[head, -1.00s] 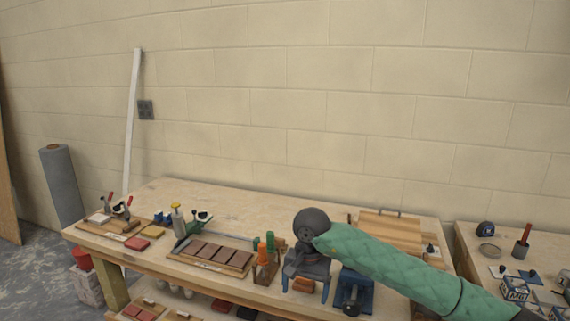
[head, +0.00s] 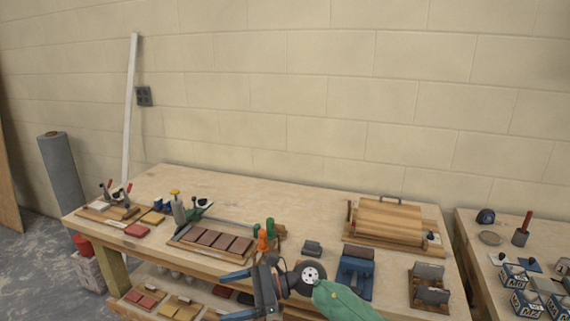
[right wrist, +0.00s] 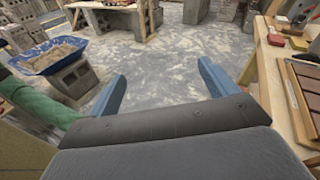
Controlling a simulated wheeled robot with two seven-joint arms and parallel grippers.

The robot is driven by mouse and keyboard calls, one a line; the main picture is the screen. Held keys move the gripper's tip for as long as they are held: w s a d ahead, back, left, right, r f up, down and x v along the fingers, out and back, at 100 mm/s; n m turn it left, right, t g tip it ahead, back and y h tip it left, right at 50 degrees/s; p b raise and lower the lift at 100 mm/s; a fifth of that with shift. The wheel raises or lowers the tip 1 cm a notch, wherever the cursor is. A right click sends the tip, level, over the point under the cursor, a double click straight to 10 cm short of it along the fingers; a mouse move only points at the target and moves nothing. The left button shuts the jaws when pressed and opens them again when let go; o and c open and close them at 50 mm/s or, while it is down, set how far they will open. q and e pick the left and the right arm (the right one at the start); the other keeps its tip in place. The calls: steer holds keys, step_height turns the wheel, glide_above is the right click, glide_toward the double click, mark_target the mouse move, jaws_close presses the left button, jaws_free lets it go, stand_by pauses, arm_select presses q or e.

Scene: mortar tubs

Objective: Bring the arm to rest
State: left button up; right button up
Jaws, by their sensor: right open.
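My right gripper (head: 236,294) is open and empty at the front edge of the wooden workbench (head: 270,196). Its two blue fingers point left in the head view and stand well apart. My right arm, in a green quilted sleeve, comes in from the bottom right of them. In the right wrist view the gripper (right wrist: 162,74) has only grey, scuffed floor between its fingers. The left arm and left gripper are not in the head view.
Near the gripper on the bench are a tray of brown tiles (head: 212,242), orange-handled tools (head: 263,240) and a blue device (head: 356,271). A lower shelf holds red tiles (head: 141,298). A blue tub (right wrist: 48,56) stands left in the wrist view. Open floor lies ahead of the fingers.

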steer(key=w+d+f+m+t+y, duration=0.1)
steer(key=w+d+f+m+t, duration=0.15)
steer(key=m+t, duration=0.75)
steer(key=w+d+f+m+t, duration=0.1)
steer(key=w+d+m+t, duration=0.4)
steer(key=m, duration=0.8)
steer(key=s+d+f+m+t+h, duration=0.1)
steer(key=d+f+m+t+h, duration=0.1)
steer(key=d+f+m+h, duration=0.55)
steer(key=s+d+f+m+t+h, duration=0.15)
steer(key=d+f+m+h, duration=0.3)
steer(key=f+m, duration=0.65)
steer(key=s+d+f+m+g+h, duration=0.2)
steer(key=s+d+f+m+g, duration=0.15)
steer(key=s+f, duration=0.5)
steer(key=s+d+f+m+g+h, duration=0.35)
steer(key=s+f+m, duration=0.2)
steer(key=f, duration=0.55)
steer(key=s+d+f+m+g, duration=0.1)
steer(key=s+f+g, duration=0.1)
steer(key=s, duration=0.5)
steer(key=s+f+m+g+y, duration=0.1)
steer(key=s+f+m+g, duration=0.1)
steer(key=s, duration=0.5)
steer(key=s+d+f+m+g, duration=0.1)
steer(key=s+f+m+g, duration=0.1)
steer(key=s+f, duration=0.4)
steer(key=shift+s+d+g, duration=0.3)
steer(key=shift+s+g, duration=0.35)
steer(key=shift+m, duration=0.25)
